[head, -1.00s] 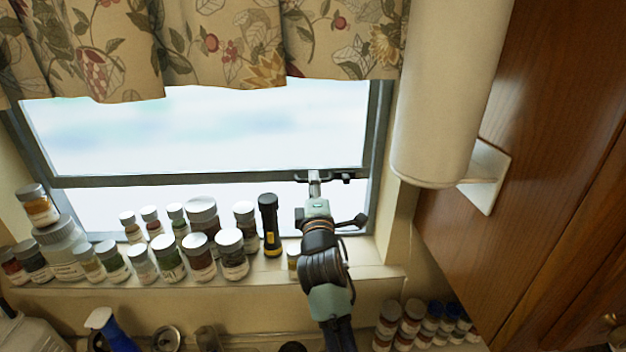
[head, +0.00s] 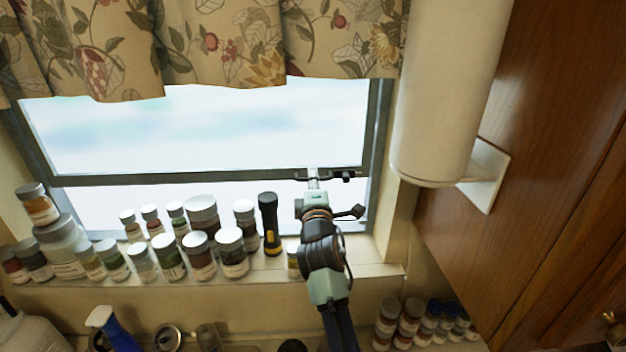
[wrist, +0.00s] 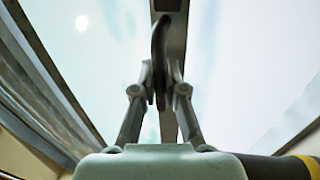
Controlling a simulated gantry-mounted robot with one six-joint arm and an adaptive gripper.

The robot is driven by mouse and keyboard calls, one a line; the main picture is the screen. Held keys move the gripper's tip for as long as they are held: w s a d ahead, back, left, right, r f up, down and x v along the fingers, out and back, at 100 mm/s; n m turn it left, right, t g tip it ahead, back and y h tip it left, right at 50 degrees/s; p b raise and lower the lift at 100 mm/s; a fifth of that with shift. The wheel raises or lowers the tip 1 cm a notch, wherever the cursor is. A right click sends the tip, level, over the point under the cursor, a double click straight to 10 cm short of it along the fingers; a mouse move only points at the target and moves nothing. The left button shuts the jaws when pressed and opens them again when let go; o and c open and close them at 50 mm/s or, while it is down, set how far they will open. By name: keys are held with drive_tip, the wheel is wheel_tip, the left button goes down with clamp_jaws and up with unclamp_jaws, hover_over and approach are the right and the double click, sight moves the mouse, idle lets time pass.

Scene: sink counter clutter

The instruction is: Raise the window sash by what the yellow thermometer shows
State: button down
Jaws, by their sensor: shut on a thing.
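The window sash's grey bottom rail (head: 180,179) crosses the window in the head view, above the sill, with a bright gap below it. My gripper (head: 314,174) reaches up to the right part of this rail. In the wrist view my gripper (wrist: 158,88) has its fingers closed around a dark curved handle (wrist: 160,45) in front of the grey rail (wrist: 169,125). I cannot make out a yellow thermometer in either view.
Several lidded jars (head: 200,255) crowd the sill left of my arm. A black and yellow flashlight (head: 269,222) stands close to it. A paper towel roll (head: 445,100) and a wooden cabinet (head: 560,150) are at the right. A patterned curtain (head: 220,45) hangs above.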

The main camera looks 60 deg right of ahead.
wheel_tip(320, 180, up, 6)
drive_tip(key=p, duration=0.5)
drive_tip(key=shift+r, duration=0.2)
drive_tip(key=shift+f, duration=0.2)
drive_tip(key=c, duration=1.2)
unclamp_jaws()
drive_tip(key=shift+f, duration=0.1)
drive_tip(key=v, duration=1.2)
